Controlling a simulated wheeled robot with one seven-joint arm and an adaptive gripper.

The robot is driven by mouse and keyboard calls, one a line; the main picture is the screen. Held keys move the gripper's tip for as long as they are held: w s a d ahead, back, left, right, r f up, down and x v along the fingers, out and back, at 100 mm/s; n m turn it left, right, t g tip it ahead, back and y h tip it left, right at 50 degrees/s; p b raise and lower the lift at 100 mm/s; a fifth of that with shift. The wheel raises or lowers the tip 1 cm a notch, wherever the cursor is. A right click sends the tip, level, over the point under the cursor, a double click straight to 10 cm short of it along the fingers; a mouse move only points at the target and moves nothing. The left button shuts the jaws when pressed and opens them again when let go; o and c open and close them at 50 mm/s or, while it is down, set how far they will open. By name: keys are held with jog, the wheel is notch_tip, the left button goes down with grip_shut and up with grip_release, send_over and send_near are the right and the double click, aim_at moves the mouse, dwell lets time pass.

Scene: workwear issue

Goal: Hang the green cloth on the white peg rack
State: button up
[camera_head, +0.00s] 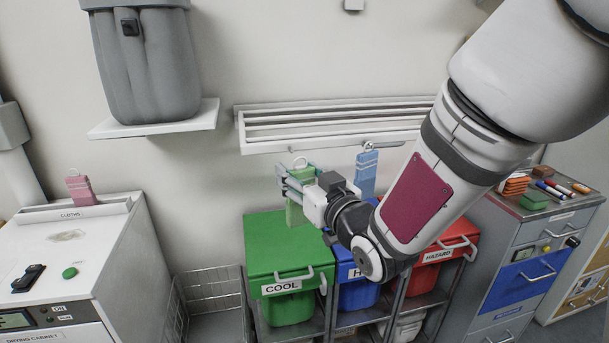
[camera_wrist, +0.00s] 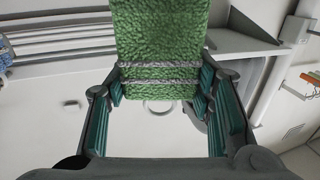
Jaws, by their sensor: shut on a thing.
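The green cloth (camera_head: 294,213) hangs upright in my gripper (camera_head: 297,184), with its pale loop (camera_head: 300,161) at the top. My gripper is shut on the cloth; in the wrist view the teal fingers (camera_wrist: 158,91) press on both sides of the green fabric (camera_wrist: 160,40). The white peg rack (camera_head: 340,125) is fixed to the wall above. In the head view the loop appears just below the rack's lower rail, near its left part. I cannot tell whether the loop touches a peg.
A blue cloth (camera_head: 366,175) hangs under the rack, right of the green one. Green (camera_head: 283,258), blue (camera_head: 357,291) and red (camera_head: 447,256) bins stand below. A pink cloth (camera_head: 79,188) is on the cabinet (camera_head: 90,238) at left. A wall shelf (camera_head: 160,122) holds a grey container.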

jog(key=w+a+f+b, duration=0.1)
jog(key=w+a+b, duration=0.1)
jog(key=w, duration=0.6)
jog(key=shift+a, duration=0.2)
dwell(0.8)
jog(key=shift+w, duration=0.1)
dwell(0.5)
jog(key=o, duration=1.1)
jog(key=shift+w+f, duration=0.1)
jog(key=shift+o, duration=0.2)
